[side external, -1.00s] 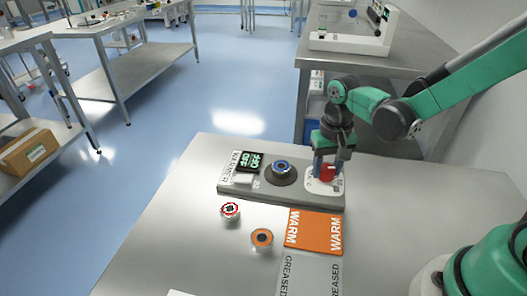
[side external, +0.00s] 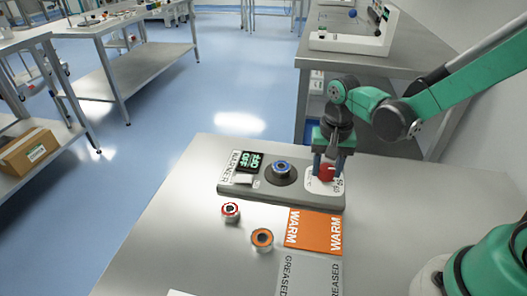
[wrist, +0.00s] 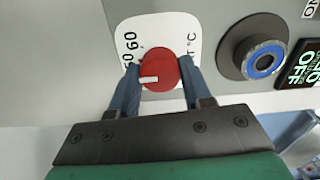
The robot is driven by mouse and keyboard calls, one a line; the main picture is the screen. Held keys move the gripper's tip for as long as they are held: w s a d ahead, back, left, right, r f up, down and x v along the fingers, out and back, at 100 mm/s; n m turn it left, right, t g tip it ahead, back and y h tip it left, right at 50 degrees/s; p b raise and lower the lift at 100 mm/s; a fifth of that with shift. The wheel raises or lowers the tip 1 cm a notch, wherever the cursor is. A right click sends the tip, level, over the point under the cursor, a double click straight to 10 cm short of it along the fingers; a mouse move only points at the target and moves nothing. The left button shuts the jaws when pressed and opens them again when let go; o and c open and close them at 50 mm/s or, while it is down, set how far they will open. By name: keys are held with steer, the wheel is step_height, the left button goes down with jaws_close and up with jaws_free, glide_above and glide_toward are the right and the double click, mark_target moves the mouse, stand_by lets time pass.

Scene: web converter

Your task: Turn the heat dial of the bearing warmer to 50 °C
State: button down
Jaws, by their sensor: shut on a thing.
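The bearing warmer (side external: 232,190) is a grey bar-shaped unit on the metal table. Its heat dial (side external: 326,174) is a red round knob on a white scale plate at the right end. In the wrist view the red dial (wrist: 170,74) has a white pointer mark toward the left side of the picture. The numeral 60 and part of another number show at the plate's left; °C shows at right. My gripper (wrist: 157,84) has its two blue fingers on opposite sides of the dial, shut on it. The fingers hide part of the scale, so the exact setting is unclear.
A blue-ringed bearing (side external: 282,167) sits on the warmer's round seat. The warmer's display (side external: 250,163) shows OFF under a small number. A red-ringed bearing (side external: 230,211) and an orange one (side external: 262,238) stand in front, beside the orange WARM mat (side external: 314,230) and grey GREASED mat (side external: 310,272).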

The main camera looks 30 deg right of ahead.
mark_target(327, 168)
steer(key=shift+c, duration=1.9)
jaws_free()
steer(key=shift+r, duration=0.1)
steer(key=shift+r, duration=2.75)
steer(key=s+r+n+t, duration=0.4)
steer(key=r+n+t, duration=0.1)
steer(key=n+t, duration=0.2)
steer(key=shift+s+a+n, duration=0.3)
steer(key=shift+a+n, duration=0.15)
steer(key=shift+n, duration=0.05)
